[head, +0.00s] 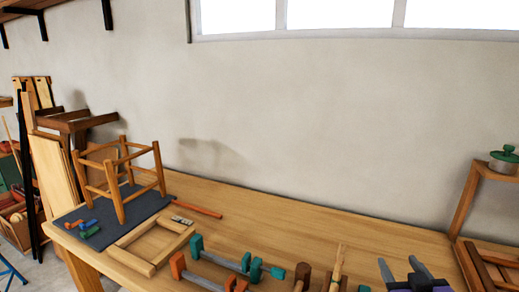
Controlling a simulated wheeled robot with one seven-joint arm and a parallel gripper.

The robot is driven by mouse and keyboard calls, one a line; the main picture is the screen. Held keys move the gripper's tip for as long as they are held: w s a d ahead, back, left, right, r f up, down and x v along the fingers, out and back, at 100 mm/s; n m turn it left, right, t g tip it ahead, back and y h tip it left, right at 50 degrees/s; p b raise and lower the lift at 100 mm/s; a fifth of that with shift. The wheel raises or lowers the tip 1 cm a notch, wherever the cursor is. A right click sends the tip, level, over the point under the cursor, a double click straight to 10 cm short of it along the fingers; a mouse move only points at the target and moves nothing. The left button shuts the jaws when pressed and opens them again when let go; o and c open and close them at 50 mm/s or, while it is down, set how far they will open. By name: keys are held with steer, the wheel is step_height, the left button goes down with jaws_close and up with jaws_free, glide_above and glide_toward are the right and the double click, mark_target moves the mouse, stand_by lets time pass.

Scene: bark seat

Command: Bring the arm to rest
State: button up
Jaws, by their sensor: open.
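My gripper (416,267) shows only in part at the bottom edge, right of centre. Its dark fingers point up in the picture and stand apart, with nothing seen between them. The rest of my arm is out of the picture. The gripper appears over the near side of the wooden workbench (330,224); its height above the top cannot be told.
A wooden stool frame (122,181) stands on a dark mat (70,217) at the bench's left. A square wooden frame (148,245), an orange stick (197,209), teal-and-orange clamps (222,262) and wooden-handled tools (337,268) lie nearer. A shelf (463,200) stands right. The back middle is clear.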

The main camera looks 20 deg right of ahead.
steer(key=s+a+f+n+t+y, duration=0.1)
steer(key=s+a+n+t+y, duration=0.3)
steer(key=a, duration=0.5)
steer(key=s+a+f+n+t+y, duration=0.1)
steer(key=s+a+f+y, duration=0.1)
steer(key=s+a, duration=0.6)
steer(key=s+a+f+g+y, duration=0.1)
steer(key=s+a+f, duration=0.1)
steer(key=s+a, duration=0.3)
steer(key=s+a+f+g+y, duration=0.1)
steer(key=s+a+f+g, duration=0.1)
steer(key=s+a, duration=0.4)
steer(key=s+f, duration=0.1)
steer(key=s, duration=0.2)
steer(key=shift+s+f+y+b, duration=0.2)
steer(key=shift+f+y+b, duration=0.1)
steer(key=shift+b, duration=0.1)
